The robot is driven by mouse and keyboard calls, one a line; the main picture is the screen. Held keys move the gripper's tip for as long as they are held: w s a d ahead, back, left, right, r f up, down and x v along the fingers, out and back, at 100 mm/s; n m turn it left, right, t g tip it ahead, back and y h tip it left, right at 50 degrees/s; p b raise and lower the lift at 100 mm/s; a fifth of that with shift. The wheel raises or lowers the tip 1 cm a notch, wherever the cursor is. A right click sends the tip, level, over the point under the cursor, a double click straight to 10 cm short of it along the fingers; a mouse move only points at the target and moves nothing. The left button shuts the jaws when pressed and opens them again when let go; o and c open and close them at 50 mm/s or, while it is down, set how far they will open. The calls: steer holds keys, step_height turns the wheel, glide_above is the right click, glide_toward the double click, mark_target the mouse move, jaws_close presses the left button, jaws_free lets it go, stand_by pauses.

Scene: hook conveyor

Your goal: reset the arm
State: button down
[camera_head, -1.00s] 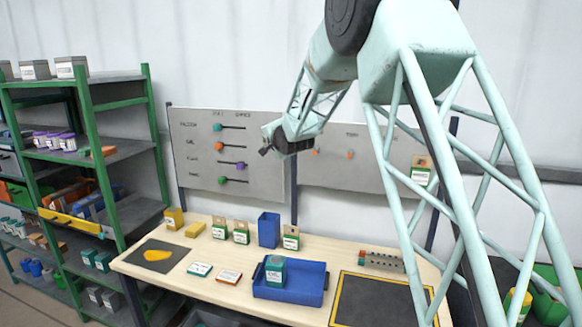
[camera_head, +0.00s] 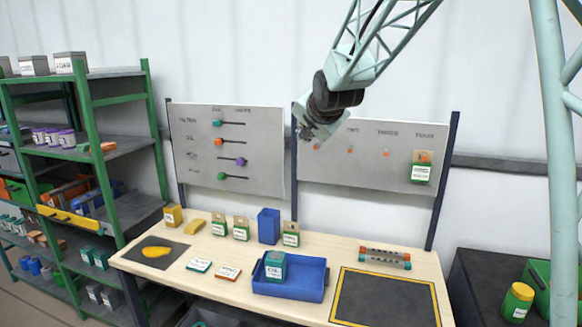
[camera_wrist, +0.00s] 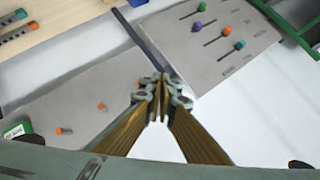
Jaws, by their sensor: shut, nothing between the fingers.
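My gripper (camera_head: 298,133) is up in the air in front of the gap between two grey wall panels, high above the workbench. In the wrist view its fingers (camera_wrist: 160,84) meet at the tips, shut and empty. My arm reaches down to it from the upper right.
The left panel (camera_head: 262,170) carries sliders with coloured knobs; the right panel (camera_head: 345,185) has hooks, one holding a green-and-white packet (camera_head: 421,172). The workbench (camera_head: 225,290) holds a blue tray (camera_head: 290,293), several boxes and a dark mat (camera_head: 385,300). A green shelf (camera_head: 150,125) stands left.

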steer(key=s+d+f+n+g+h+b, duration=0.1)
steer(key=s+d, duration=0.3)
steer(key=s, duration=0.7)
steer(key=s+d+f+n+g+b, duration=0.15)
steer(key=s+d, duration=0.25)
steer(key=s, duration=0.7)
steer(key=s+d+n+g+h, duration=0.1)
steer(key=s+d, duration=0.4)
steer(key=s, duration=0.6)
steer(key=s+d+f+n+g+b, duration=0.1)
steer(key=s+f, duration=0.3)
steer(key=s, duration=0.7)
steer(key=s+d+f+n+g+b, duration=0.1)
steer(key=s+f, duration=0.2)
steer(key=s, duration=0.8)
steer(key=s+d+f+n+g, duration=0.1)
steer(key=s+f, duration=0.3)
steer(key=s, duration=0.7)
steer(key=shift+s+d+f+n+g+b, duration=0.15)
steer(key=shift+d+f+n+g+b, duration=0.2)
steer(key=shift+n+g, duration=0.2)
steer(key=shift+r, duration=0.1)
